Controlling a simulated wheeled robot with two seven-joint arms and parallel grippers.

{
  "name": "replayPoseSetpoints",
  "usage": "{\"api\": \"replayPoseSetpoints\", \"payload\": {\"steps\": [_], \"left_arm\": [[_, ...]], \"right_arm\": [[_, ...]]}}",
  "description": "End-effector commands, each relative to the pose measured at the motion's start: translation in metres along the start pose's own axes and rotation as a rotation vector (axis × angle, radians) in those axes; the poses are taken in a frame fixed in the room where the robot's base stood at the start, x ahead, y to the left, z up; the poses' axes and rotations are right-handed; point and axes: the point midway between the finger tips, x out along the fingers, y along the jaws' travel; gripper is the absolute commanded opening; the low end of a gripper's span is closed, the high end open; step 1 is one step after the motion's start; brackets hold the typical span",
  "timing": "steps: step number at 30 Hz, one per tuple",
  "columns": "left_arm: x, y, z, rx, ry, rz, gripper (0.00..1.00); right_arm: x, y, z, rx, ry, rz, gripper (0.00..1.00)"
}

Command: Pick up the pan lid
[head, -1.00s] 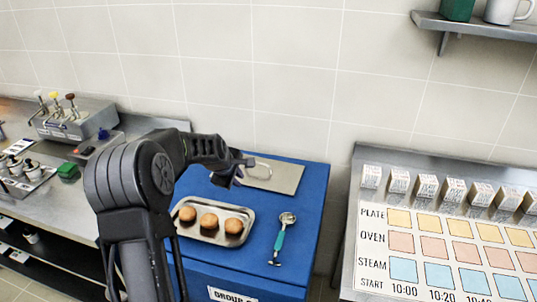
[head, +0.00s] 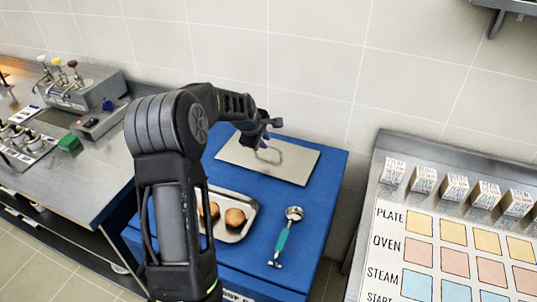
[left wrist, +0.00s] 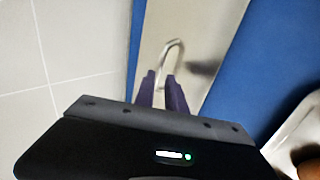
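The pan lid (head: 290,166) is a flat rectangular steel plate with a raised bent-wire handle (head: 281,156). It lies on the blue top, near the wall. My left gripper (head: 265,138) is over the lid's far side, close to the handle. My right gripper is not in view.
A steel tray (head: 236,234) with brown round buns, partly hidden by my left arm, sits in front of the lid. A teal-handled scoop (head: 283,238) lies to its right. A steel counter with dispensers (head: 80,90) is left; a schedule board (head: 440,230) is right.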

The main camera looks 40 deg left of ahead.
Motion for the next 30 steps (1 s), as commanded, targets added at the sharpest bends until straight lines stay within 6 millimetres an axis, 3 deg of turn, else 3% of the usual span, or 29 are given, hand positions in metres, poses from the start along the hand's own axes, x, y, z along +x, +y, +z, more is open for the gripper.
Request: {"api": "replayPoseSetpoints", "payload": {"steps": [3, 14, 24, 30], "left_arm": [[0.009, 0.0, 0.0, 0.0, -0.001, -0.001, 0.15], [0.013, 0.0, 0.0, 0.0, 0.0, -0.002, 0.15], [0.056, 0.002, 0.0, 0.0, -0.001, -0.003, 0.15], [0.062, 0.002, 0.0, 0.0, 0.0, 0.0, 0.15]], "right_arm": [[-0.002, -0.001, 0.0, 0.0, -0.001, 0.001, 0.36], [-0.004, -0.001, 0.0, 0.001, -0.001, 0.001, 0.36], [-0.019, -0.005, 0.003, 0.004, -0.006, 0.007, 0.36], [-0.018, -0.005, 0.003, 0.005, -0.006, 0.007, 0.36]]}}
